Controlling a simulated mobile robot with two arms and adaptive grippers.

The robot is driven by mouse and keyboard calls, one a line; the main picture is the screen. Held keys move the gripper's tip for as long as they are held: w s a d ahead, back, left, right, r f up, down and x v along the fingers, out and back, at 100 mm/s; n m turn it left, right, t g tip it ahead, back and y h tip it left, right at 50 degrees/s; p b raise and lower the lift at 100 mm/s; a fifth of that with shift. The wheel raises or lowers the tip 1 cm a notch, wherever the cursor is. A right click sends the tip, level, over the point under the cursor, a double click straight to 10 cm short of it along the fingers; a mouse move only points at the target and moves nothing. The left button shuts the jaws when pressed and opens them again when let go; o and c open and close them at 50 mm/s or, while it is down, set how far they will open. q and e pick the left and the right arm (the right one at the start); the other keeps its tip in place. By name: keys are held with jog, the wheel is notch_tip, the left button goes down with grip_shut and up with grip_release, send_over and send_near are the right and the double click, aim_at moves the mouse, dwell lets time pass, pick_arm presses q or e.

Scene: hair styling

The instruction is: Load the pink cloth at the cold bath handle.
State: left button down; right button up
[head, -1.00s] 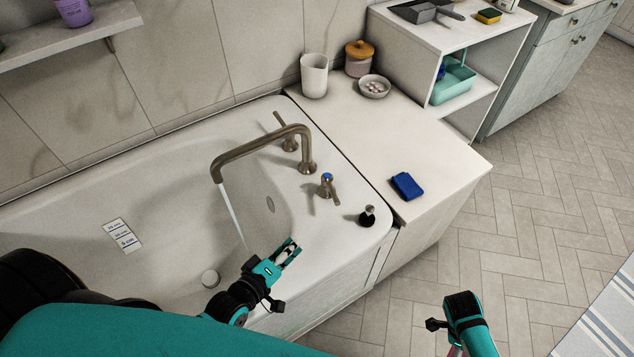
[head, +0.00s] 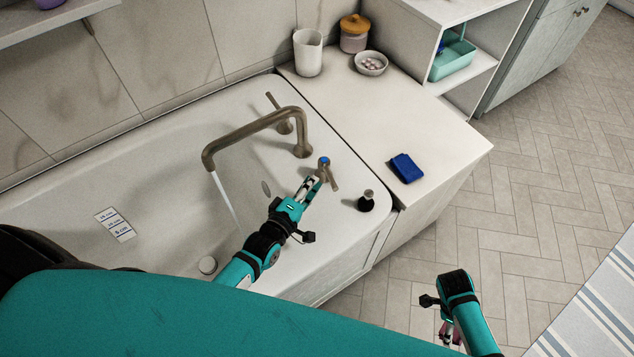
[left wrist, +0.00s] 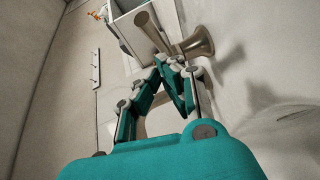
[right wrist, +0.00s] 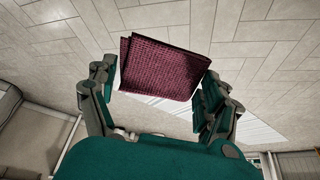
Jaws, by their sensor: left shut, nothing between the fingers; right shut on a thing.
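The cold bath handle (head: 324,163), a bronze tap with a blue cap, stands on the bath rim right of the spout. My left gripper (head: 314,184) is shut and empty, its tips close beside the handle; I cannot tell whether they touch. In the left wrist view its fingertips (left wrist: 170,62) meet near a bronze tap part (left wrist: 193,44). The pink cloth (right wrist: 160,68), dark pink and folded, is held between the fingers of my right gripper (right wrist: 158,82). In the head view my right arm is over the floor at lower right and mostly hides the cloth.
The bronze spout (head: 250,130) runs a thin stream of water into the bath (head: 120,190). The other handle (head: 282,122) stands behind it. A black-and-silver item (head: 366,201) is at the rim's corner. A blue sponge (head: 406,168), white jug (head: 308,53) and bowl (head: 371,63) are on the counter.

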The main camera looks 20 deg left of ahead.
aim_at(329, 175)
pick_arm(q)
jog(key=shift+w+d+f, duration=0.15)
jog(key=shift+w+d, duration=0.35)
jog(key=shift+d, duration=0.15)
jog(key=shift+d+n+y+p, duration=0.3)
jog(key=shift+n+y, duration=0.2)
jog(key=shift+y, duration=0.2)
pick_arm(e)
jog(key=shift+d+r, duration=0.2)
jog(key=shift+r, duration=0.2)
pick_arm(q)
jog(key=shift+d+y, duration=0.3)
jog(key=shift+d, duration=0.05)
pick_arm(e)
jog(key=shift+w+d+r, duration=0.1)
jog(key=shift+d, duration=0.1)
pick_arm(q)
jog(key=shift+w+d, duration=0.25)
jog(key=shift+d, duration=0.45)
pick_arm(e)
jog(key=shift+d, duration=0.2)
pick_arm(q)
jog(key=shift+a, duration=0.1)
pick_arm(e)
jog(key=shift+a, duration=0.1)
pick_arm(q)
jog(key=shift+a, duration=0.1)
pick_arm(e)
jog(key=shift+a, duration=0.1)
